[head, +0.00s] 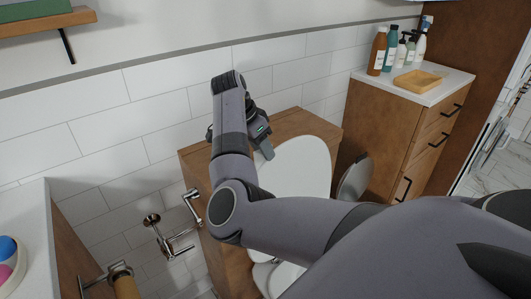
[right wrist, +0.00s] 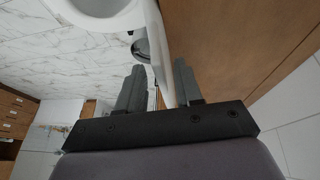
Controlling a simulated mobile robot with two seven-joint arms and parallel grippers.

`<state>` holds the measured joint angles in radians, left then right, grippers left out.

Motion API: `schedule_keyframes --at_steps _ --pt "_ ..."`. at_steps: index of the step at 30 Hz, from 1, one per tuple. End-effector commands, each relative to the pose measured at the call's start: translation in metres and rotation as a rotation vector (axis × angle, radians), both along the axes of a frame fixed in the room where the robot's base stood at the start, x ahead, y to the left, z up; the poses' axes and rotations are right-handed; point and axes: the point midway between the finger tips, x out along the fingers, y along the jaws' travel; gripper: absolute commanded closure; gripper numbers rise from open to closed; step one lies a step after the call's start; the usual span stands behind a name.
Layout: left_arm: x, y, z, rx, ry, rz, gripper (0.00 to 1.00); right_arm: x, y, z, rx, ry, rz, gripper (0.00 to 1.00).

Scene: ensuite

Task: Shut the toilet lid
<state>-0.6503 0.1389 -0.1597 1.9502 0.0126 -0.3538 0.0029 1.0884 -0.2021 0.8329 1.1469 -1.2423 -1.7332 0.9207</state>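The white toilet lid (head: 305,165) stands raised in front of the wooden cistern box (head: 290,122). Part of the toilet seat and bowl (head: 278,280) shows below it, mostly hidden by my right arm. My right gripper (head: 264,143) is at the upper left edge of the lid. In the right wrist view the gripper (right wrist: 158,78) is open, with the lid (right wrist: 164,45) seen edge-on between its two fingers. The lid is nearer the right-hand finger; I cannot tell whether they touch. The white bowl (right wrist: 95,12) shows at the top there. My left gripper is not in view.
A wooden cabinet (head: 385,125) with bottles (head: 378,50) and a tray (head: 417,80) stands at the right. A round grey bin (head: 354,180) is beside the toilet. A metal paper-holder stand (head: 170,240) and a white counter (head: 25,225) are at the left.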

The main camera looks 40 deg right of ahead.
Motion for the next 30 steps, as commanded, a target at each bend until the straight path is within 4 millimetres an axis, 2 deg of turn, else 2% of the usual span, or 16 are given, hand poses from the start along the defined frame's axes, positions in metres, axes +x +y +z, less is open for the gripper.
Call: schedule_keyframes --at_steps 6,15,17,18,19,30 --pt "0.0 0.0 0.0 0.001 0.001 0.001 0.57 -0.003 -0.008 -0.02 0.0 0.001 0.0 0.65" --pt "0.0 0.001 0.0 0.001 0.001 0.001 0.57 -0.004 -0.009 -0.023 0.0 0.001 0.0 0.65" --pt "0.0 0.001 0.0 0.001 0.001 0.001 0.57 -0.004 -0.009 -0.023 0.0 0.001 0.0 0.84" --pt "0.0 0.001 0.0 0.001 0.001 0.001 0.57 -0.004 -0.009 -0.023 0.0 0.001 0.0 0.97" --pt "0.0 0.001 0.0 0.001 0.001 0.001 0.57 -0.004 -0.009 -0.023 0.0 0.001 0.0 1.0" --pt "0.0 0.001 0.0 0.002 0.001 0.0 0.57 -0.003 -0.011 -0.022 -0.001 -0.006 -0.002 1.0"
